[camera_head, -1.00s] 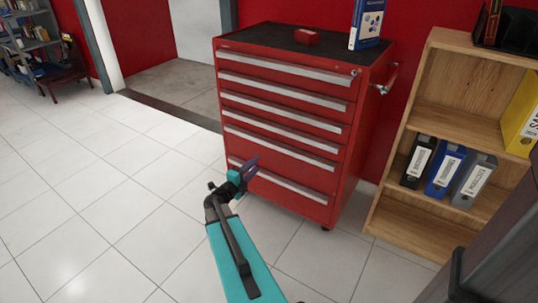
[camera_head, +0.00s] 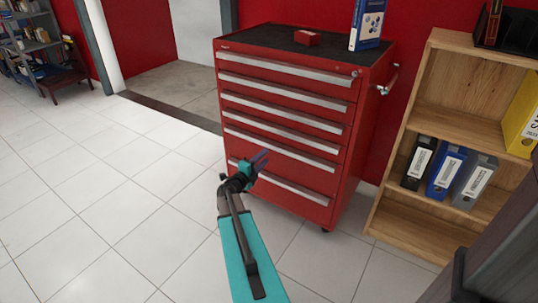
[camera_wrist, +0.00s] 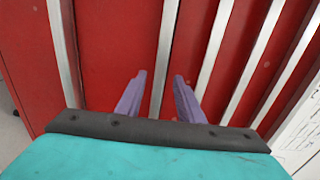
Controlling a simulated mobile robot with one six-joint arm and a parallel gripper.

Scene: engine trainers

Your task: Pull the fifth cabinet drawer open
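The red tool cabinet (camera_head: 355,150) stands upright, and all its drawers look shut. Each drawer has a long pale handle strip. The fifth drawer's handle (camera_head: 300,156) is the second strip up from the bottom. My gripper (camera_head: 264,157) is in front of the lower left part of the cabinet and covers part of the fifth drawer's front. In the wrist view the two purple fingers of my gripper (camera_wrist: 159,75) are apart and empty. The fifth handle (camera_wrist: 165,50) runs between them in the picture, roughly along them. I cannot tell the gap in depth.
A wooden shelf (camera_head: 410,120) with binders stands to the right of the cabinet. A small red box (camera_head: 307,38) and a blue book (camera_head: 367,25) are on the cabinet top. The white tiled floor (camera_head: 110,170) to the left is clear.

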